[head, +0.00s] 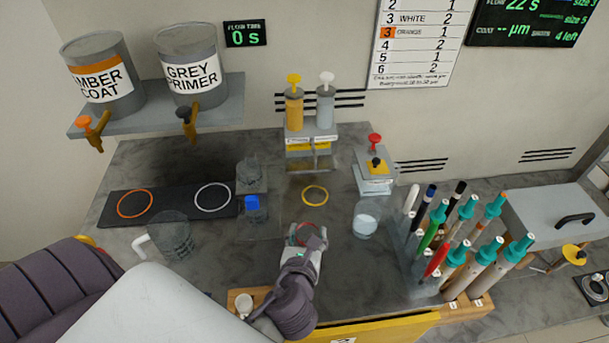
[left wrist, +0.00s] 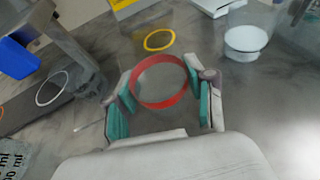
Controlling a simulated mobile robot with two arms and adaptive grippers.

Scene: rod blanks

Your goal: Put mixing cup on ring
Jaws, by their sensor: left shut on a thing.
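My left gripper (head: 306,236) is over the table's middle, shut on a round, red-banded thing (left wrist: 158,101) that looks like the clear mixing cup. Its fingers are on both sides of the red band in the left wrist view (left wrist: 162,98); the cup's lower part is hard to make out. A yellow ring (head: 315,195) lies flat just beyond the gripper, and it also shows in the left wrist view (left wrist: 159,40). An orange ring (head: 135,203) and a white ring (head: 212,197) lie on the dark mat at the left. My right gripper is not in view.
A clear jug (head: 175,240) with a white handle and a blue-capped item (head: 255,211) stand left of the gripper. A cup of whitish liquid (head: 365,221) and a rack of pens (head: 430,255) are at the right. A dispenser stand (head: 310,150) is behind the yellow ring.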

